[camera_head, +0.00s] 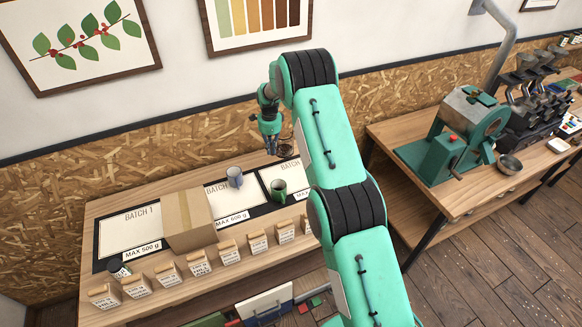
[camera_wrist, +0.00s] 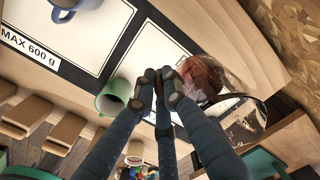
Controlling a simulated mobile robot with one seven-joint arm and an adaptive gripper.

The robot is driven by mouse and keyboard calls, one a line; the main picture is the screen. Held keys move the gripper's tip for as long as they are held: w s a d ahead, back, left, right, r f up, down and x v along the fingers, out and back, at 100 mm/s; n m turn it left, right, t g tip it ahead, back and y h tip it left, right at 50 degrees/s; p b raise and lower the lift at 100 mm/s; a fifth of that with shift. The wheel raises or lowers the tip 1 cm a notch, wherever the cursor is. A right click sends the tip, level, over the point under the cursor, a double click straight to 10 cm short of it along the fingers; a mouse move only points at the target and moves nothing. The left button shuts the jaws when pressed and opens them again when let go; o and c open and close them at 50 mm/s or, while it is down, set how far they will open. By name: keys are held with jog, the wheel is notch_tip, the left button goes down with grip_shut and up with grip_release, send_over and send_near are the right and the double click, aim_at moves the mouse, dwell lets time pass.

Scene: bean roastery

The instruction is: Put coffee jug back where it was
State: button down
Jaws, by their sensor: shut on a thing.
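The coffee jug (camera_wrist: 206,76) is glass with brown contents and a dark rim. In the wrist view it is tilted at the tips of my gripper (camera_wrist: 166,92), which is shut on it; the fingers hide part of it. In the camera_head view my gripper (camera_head: 270,140) is over the back right of the wooden table (camera_head: 98,208), with only a bit of the jug's dark rim (camera_head: 285,150) showing beside it. The jug appears to be above the tabletop; its exact height is hard to tell.
A green mug (camera_head: 278,190) and a blue-grey mug (camera_head: 235,177) stand on batch fields beside my gripper. A cardboard box (camera_head: 188,220) stands further left. Several labelled bags (camera_head: 197,263) line the front edge. The roaster (camera_head: 465,130) stands on another table at right.

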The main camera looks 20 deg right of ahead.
aim_at(280, 154)
jog(key=shift+n, duration=0.7)
jog(key=shift+w+d+r+b, duration=0.15)
jog(key=shift+d+b, duration=0.1)
jog(key=shift+d, duration=0.85)
jog(key=shift+w+d+r+b, duration=0.1)
jog(key=shift+d+b, duration=0.1)
jog(key=shift+d, duration=0.9)
jog(key=shift+s+f, duration=0.1)
jog(key=shift+f+p, duration=0.35)
jog(key=shift+f, duration=2.5)
jog(key=shift+f+p, duration=0.3)
jog(key=shift+f, duration=1.8)
jog(key=shift+f, duration=0.1)
jog(key=c, duration=1.8)
grip_release()
